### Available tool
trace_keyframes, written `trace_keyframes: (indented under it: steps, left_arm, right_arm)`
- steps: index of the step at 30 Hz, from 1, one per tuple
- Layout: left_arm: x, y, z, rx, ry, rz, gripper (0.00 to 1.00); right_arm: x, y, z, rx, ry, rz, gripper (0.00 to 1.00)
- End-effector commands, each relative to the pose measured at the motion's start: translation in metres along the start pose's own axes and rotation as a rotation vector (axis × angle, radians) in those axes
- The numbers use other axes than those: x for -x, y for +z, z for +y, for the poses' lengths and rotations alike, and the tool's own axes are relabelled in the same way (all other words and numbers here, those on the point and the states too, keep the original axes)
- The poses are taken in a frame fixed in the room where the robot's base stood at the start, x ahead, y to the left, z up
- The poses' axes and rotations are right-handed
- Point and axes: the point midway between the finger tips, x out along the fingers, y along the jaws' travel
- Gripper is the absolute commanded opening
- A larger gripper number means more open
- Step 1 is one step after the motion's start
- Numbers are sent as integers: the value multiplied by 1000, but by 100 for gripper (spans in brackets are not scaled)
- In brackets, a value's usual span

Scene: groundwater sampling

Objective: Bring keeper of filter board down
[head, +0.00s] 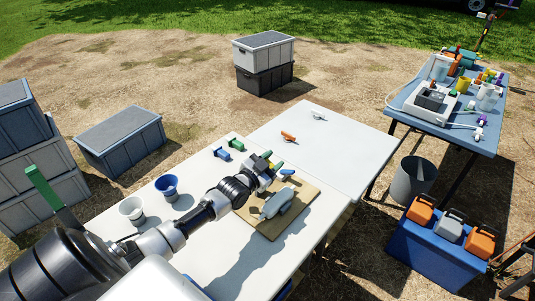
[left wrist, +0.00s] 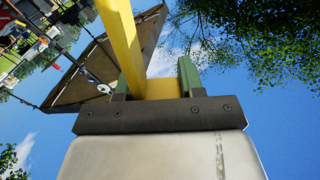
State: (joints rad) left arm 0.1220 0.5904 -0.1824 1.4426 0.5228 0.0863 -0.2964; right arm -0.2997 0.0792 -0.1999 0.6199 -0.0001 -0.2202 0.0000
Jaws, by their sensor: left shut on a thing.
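The wooden board (head: 265,224) lies on the near white table, with a grey-white rounded body (head: 277,201) on it. A small blue part (head: 287,172) shows at the board's far edge. My left gripper (head: 272,164) is over that far edge, beside the blue part. In the left wrist view my green fingers (left wrist: 158,85) are shut on a yellow bar (left wrist: 125,45), which runs up out of the picture. I cannot tell whether this bar is the keeper, as the gripper hides the hold in the head view.
A white cup (head: 132,210) and a blue cup (head: 168,187) stand left of my arm.

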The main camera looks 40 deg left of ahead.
Motion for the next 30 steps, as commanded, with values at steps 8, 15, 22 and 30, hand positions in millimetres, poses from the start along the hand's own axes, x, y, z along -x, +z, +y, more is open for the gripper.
trace_keyframes:
  steps: [8, 15, 22, 30]
  left_arm:
    - [0, 0, 7, -64, 0, -1, 0]
    - [0, 0, 8, -70, 0, -1, 0]
    - [0, 0, 8, -69, 0, -1, 49]
    - [0, 0, 8, -69, 0, 0, 64]
  right_arm:
    - [5, 0, -1, -1, -1, 0, 0]
    - [4, 0, -1, -1, -1, 0, 0]
    - [4, 0, -1, -1, -1, 0, 0]
    - [5, 0, -1, 0, -1, 0, 0]
